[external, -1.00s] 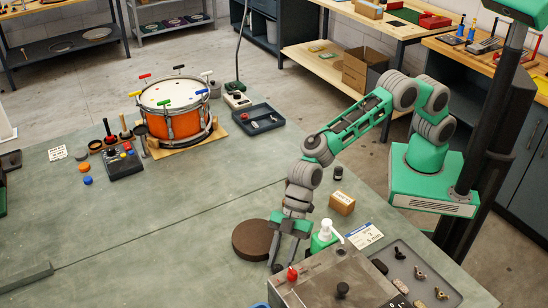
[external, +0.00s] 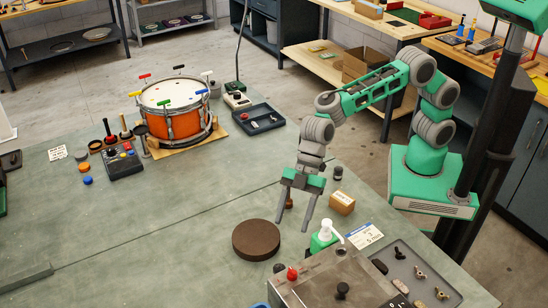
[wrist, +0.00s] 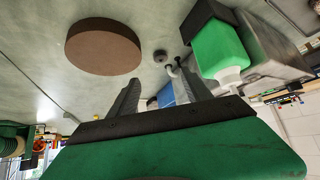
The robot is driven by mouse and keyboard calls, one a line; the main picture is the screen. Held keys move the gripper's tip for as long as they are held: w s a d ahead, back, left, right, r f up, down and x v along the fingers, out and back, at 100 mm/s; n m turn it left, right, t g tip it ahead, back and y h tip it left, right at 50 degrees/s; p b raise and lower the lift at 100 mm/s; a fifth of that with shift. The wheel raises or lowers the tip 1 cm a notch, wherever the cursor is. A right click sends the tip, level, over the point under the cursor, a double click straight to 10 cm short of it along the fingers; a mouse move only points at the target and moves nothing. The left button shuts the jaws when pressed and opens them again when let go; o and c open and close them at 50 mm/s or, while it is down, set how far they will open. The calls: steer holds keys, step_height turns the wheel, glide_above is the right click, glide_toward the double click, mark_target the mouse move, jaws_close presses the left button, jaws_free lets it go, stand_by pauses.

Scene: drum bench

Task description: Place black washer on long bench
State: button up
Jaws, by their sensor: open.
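A small dark ring-like piece, which looks like the black washer (external: 279,267), lies on the long bench (external: 150,225) between the brown disc and the metal box. In the wrist view the washer (wrist: 160,55) is a small dark round piece resting on the bench top, apart from my fingers. My gripper (external: 291,226) is open above the bench, behind the washer in the external view, with its fingers pointing down. In the wrist view both fingers of my gripper (wrist: 158,82) are spread with nothing held between them.
A thick brown disc (external: 256,240) lies beside the washer. A green bottle with a white pump (external: 322,240) and a metal box with a red knob (external: 335,280) stand close on the right. The bench's left middle is clear.

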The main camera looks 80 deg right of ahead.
mark_target(279, 268)
steer(key=a+f+n+g+p, duration=0.1)
steer(key=a+f, duration=0.1)
steer(key=f, duration=0.1)
steer(key=w+a+f+n+g+h+p, duration=0.1)
steer(key=a+f+n+p, duration=0.1)
steer(key=a+f, duration=0.1)
steer(key=a+f+n+p, duration=0.1)
steer(key=a+f+p, duration=0.1)
steer(key=a+f, duration=0.1)
steer(key=shift+w+a+g+h, duration=0.25)
steer(key=shift+w+g+h, duration=0.05)
steer(key=shift+w+g, duration=0.1)
jaws_close()
stand_by(0.5)
